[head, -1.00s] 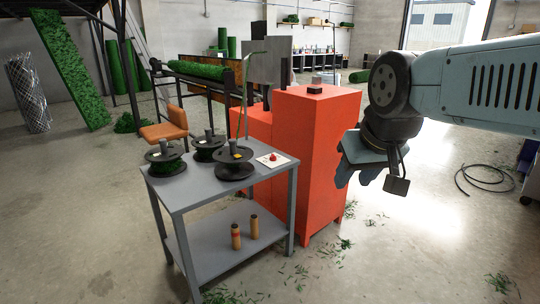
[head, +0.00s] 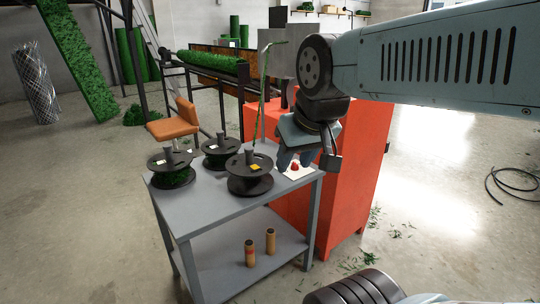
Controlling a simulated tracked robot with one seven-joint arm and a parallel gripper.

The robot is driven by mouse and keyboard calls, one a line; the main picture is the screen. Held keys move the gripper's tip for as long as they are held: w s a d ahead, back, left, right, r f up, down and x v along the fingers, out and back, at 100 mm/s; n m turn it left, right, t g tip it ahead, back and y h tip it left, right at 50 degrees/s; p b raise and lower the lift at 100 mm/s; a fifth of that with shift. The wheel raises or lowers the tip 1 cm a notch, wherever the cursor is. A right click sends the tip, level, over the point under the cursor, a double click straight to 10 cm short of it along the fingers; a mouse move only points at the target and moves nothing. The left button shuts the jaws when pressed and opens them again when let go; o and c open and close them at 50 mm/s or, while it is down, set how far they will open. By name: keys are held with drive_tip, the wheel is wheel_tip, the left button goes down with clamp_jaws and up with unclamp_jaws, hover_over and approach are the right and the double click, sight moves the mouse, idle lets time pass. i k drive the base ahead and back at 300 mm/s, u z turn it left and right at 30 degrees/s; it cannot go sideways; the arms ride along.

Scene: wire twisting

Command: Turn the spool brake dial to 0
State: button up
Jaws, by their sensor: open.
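The spool brake dial (head: 295,167) is a small red knob on a white plate (head: 298,173) at the right end of the grey table top. Its markings are too small to read. My gripper (head: 296,160) hangs from the arm just above and beside the dial, pointing down, and partly covers the plate. Its jaws are open with nothing seen between them. Whether a finger touches the dial cannot be told.
Several black spools stand on the grey table (head: 190,208), the nearest spool (head: 250,174) left of my gripper. An orange-red cabinet (head: 345,185) stands close behind and right. Two tan cylinders (head: 250,252) stand on the lower shelf. Open floor lies right.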

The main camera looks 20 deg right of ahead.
sight(295, 166)
drive_tip(key=z, duration=0.15)
drive_tip(key=i, duration=0.85)
drive_tip(key=z, duration=0.55)
